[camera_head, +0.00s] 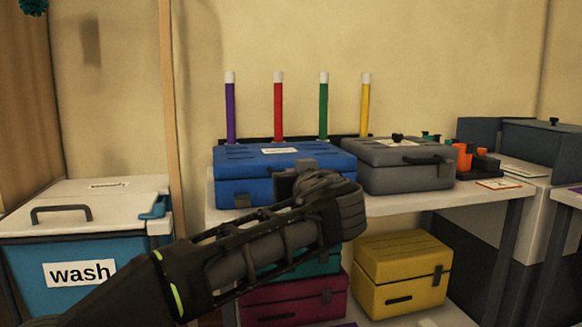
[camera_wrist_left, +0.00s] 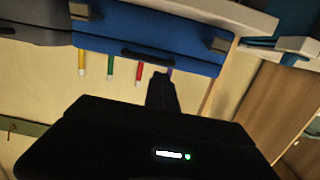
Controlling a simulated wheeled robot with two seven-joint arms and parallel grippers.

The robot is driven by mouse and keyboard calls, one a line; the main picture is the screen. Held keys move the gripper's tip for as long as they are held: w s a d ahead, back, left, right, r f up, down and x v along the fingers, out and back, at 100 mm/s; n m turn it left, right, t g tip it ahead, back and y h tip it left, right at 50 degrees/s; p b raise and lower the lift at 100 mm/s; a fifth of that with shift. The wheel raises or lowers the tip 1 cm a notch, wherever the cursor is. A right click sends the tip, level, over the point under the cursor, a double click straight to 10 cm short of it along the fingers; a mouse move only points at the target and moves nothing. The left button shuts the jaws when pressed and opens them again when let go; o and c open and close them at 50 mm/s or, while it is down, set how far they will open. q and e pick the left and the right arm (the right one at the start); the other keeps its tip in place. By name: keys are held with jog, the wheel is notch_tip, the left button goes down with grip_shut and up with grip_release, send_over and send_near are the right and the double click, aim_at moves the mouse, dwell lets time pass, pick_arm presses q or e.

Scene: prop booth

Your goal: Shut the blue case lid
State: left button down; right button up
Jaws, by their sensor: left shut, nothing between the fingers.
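The blue case (camera_head: 228,170) stands on the white table in the head view. Its lid (camera_head: 325,160) lies flat over the body, down or nearly so; I see no clear gap at the front seam. The wrist view looks upside down and shows the case's blue front (camera_wrist_left: 185,42), with a dark handle (camera_wrist_left: 145,54) and two grey latches. My left gripper (camera_wrist_left: 161,80) is shut and empty, its fingers pointing at the case front near the handle. In the head view my left wrist hides the fingers and part of the case front. My right gripper is out of view.
A grey case (camera_head: 385,178) stands close on the right of the blue case. Upright coloured tubes (camera_head: 278,110) stand behind. A yellow case (camera_head: 400,280) and a magenta case (camera_head: 290,300) are below the tabletop. A blue wash bin (camera_head: 40,300) stands at left.

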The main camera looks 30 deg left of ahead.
pick_arm(q)
jog(key=s+d+f, duration=0.2)
jog(key=s+d, duration=0.1)
jog(key=shift+s, duration=0.15)
dwell(0.5)
